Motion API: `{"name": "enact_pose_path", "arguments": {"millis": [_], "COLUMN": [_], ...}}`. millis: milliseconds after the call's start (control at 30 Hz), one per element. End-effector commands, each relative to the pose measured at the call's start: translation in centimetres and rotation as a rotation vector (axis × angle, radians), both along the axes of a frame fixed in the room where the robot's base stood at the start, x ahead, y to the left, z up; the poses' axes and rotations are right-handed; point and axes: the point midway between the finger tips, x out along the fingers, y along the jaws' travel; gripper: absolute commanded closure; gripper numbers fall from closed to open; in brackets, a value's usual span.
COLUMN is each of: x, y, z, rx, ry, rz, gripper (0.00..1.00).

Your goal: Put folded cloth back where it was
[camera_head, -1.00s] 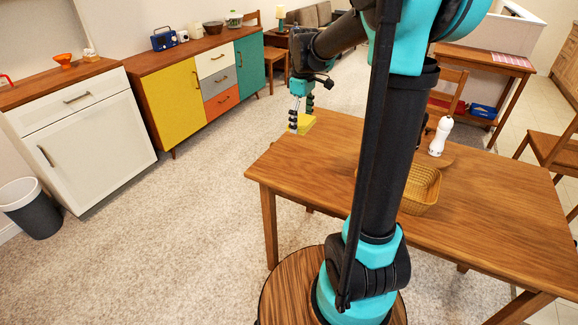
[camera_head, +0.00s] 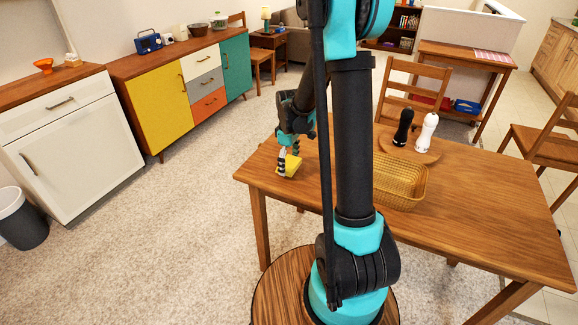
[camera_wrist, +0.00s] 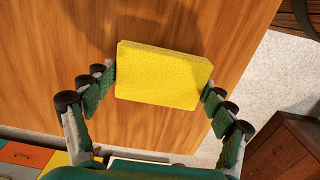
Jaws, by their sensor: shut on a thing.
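In the wrist view the cloth (camera_wrist: 163,75) sits between the dark green finger pads of my gripper (camera_wrist: 160,82), over the wood of the tabletop. A shadow shows on the wood beyond it. I cannot tell for sure whether the cloth touches the table or is just above it.
A woven basket (camera_head: 400,187) stands mid-table, partly behind my arm. A round wooden board (camera_head: 412,152) holds a black mill (camera_head: 403,128) and a white mill (camera_head: 427,132). Chairs stand behind and right of the table. The tabletop's front and right are clear.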

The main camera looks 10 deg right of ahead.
Motion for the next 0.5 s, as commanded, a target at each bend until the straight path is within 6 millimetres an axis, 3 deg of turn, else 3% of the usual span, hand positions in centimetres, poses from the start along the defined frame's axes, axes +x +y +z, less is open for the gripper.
{"name": "enact_pose_path", "arguments": {"millis": [100, 500], "x": [-0.01, -0.02], "y": [-0.01, 0.0], "z": [-1.1, -1.52], "rx": [0.0, 0.0], "ry": [0.0, 0.0], "rz": [0.0, 0.0], "gripper": [0.53, 0.53]}}
